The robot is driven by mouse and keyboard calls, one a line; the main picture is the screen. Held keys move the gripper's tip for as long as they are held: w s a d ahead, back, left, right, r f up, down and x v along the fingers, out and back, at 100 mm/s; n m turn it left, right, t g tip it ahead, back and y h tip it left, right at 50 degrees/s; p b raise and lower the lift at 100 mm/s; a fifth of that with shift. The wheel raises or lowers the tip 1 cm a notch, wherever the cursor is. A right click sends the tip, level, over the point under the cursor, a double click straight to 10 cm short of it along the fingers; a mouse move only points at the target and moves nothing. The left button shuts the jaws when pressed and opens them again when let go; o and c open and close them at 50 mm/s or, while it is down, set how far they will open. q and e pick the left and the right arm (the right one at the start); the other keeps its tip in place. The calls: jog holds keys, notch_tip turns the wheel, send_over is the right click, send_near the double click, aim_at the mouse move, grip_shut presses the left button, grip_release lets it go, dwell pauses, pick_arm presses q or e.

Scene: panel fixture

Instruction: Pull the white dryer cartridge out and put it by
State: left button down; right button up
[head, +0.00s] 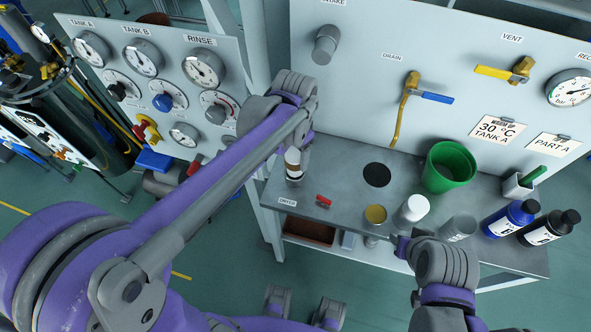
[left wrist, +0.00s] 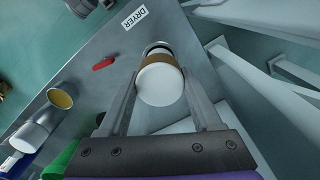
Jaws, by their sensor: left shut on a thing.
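The white dryer cartridge (head: 293,170) stands upright near the left end of the grey bench, behind the DRYER label (head: 287,202). It has a tan band. In the left wrist view its round white end (left wrist: 160,85) faces the camera, and a dark ring shows at its far end. I cannot tell how deep it sits in the ring. My left gripper (head: 301,152) comes down from above, its fingers on both sides of the cartridge and shut on it. My right gripper (head: 400,244) is at the bench's front edge; its fingers are too small to read.
A red handle (head: 323,201) lies right of the cartridge. Further right are a yellow-topped tin (head: 376,214), a white cylinder (head: 412,208), a grey cup (head: 458,228), a green bucket (head: 449,167) and two bottles (head: 511,218). A flat black disc (head: 377,174) has clear bench around it.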

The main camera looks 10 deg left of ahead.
aim_at(295, 156)
pick_arm(q)
jog(key=shift+r, duration=0.3)
pick_arm(e)
jog(key=shift+w+r, duration=0.1)
jog(key=shift+r, duration=0.1)
pick_arm(q)
jog(key=shift+r+p, duration=1.6)
jog(key=shift+r, duration=0.95)
pick_arm(e)
jog(key=r, duration=0.2)
jog(key=w+r, duration=0.1)
jog(key=r, duration=0.1)
jog(key=shift+w, duration=0.15)
pick_arm(q)
jog(key=shift+f, duration=0.15)
pick_arm(e)
jog(key=shift+f, duration=0.1)
